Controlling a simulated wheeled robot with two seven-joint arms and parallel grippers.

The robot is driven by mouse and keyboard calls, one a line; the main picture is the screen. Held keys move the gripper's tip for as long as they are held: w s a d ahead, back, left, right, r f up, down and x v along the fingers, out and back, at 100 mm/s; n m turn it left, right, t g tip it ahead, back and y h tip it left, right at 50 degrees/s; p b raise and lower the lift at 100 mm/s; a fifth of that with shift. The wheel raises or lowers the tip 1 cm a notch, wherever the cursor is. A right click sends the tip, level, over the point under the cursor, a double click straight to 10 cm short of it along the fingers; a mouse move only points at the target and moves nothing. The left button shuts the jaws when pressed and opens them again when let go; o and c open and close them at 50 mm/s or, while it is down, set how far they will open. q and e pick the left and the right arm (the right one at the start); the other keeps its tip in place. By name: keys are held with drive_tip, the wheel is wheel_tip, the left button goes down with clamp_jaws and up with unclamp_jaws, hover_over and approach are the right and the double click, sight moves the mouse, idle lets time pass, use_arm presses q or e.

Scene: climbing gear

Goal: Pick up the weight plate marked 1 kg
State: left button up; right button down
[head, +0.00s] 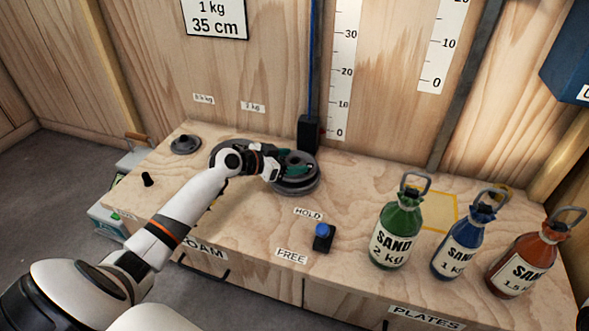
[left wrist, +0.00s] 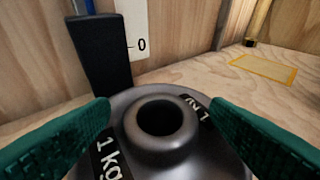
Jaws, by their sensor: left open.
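The weight plate marked 1 kg (left wrist: 165,135) is a dark grey disc with a raised hub and a central hole. Its "1 kg" labels show in the left wrist view. In the head view this plate (head: 308,167) is partly hidden by my left gripper, and dark disc layers show below it. My left gripper (head: 292,165) is open over the plate. Its green fingers (left wrist: 160,133) stand on either side of the hub, apart from it; whether they touch the plate's face, I cannot tell. My right gripper is not in view.
Another dark disc (head: 222,147) sits behind my left wrist, and a small disc (head: 185,145) lies farther left. A black post (head: 309,133) stands behind the plate. A blue-topped switch (head: 323,237) and green (head: 397,230), blue (head: 463,237) and red (head: 525,262) sand bottles stand to the right.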

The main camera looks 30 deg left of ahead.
use_arm(q)
drive_tip(key=shift+c, duration=0.3)
clamp_jaws()
drive_tip(key=shift+r, duration=0.2)
